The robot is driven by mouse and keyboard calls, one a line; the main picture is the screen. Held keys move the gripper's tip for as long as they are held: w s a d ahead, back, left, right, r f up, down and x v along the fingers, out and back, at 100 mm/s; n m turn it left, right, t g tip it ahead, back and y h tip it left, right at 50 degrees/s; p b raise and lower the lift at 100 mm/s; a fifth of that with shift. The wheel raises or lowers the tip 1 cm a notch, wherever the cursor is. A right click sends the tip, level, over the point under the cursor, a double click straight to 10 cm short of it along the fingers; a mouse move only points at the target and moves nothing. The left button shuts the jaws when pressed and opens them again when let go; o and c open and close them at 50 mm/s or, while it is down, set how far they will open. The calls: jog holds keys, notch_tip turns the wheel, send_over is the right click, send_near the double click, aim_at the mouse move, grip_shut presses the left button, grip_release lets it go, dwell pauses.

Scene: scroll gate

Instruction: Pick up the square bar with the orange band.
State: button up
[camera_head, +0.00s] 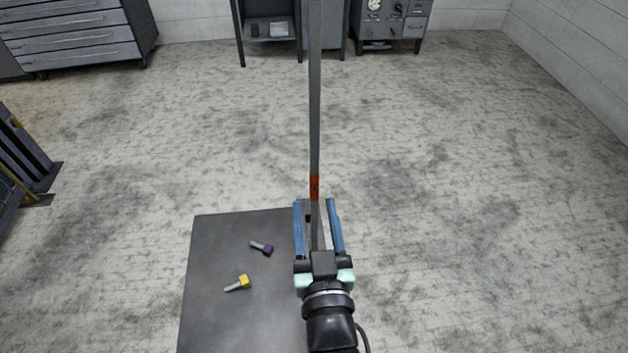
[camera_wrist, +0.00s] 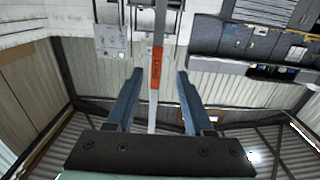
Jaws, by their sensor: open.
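The square bar (camera_head: 315,110) is a long, thin grey bar with an orange band (camera_head: 314,187). In the head view it runs from the top edge down to my gripper (camera_head: 314,204). My gripper's two blue fingers are apart, one on each side of the bar's line. The orange band shows just beyond the fingertips. In the wrist view the bar (camera_wrist: 159,30) also runs between the spread fingers of my gripper (camera_wrist: 160,74), with a gap on both sides. The band (camera_wrist: 156,67) lies near fingertip level there. The bar's lower end is partly hidden by my gripper.
A dark grey tabletop (camera_head: 215,310) lies left of my gripper. On it are a purple-headed bolt (camera_head: 262,248) and a yellow-headed bolt (camera_head: 238,284). A drawer cabinet (camera_head: 75,35) stands at the back left, and a dark rack (camera_head: 18,160) at the left edge. The floor to the right is clear.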

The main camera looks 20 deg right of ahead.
aim_at(315, 188)
jog(key=shift+d+x, duration=0.15)
jog(key=shift+x, duration=1.35)
jog(key=shift+d+x, duration=0.1)
jog(key=shift+x, duration=1.4)
jog(key=shift+s, duration=0.15)
grip_shut()
jog(key=shift+r, duration=0.25)
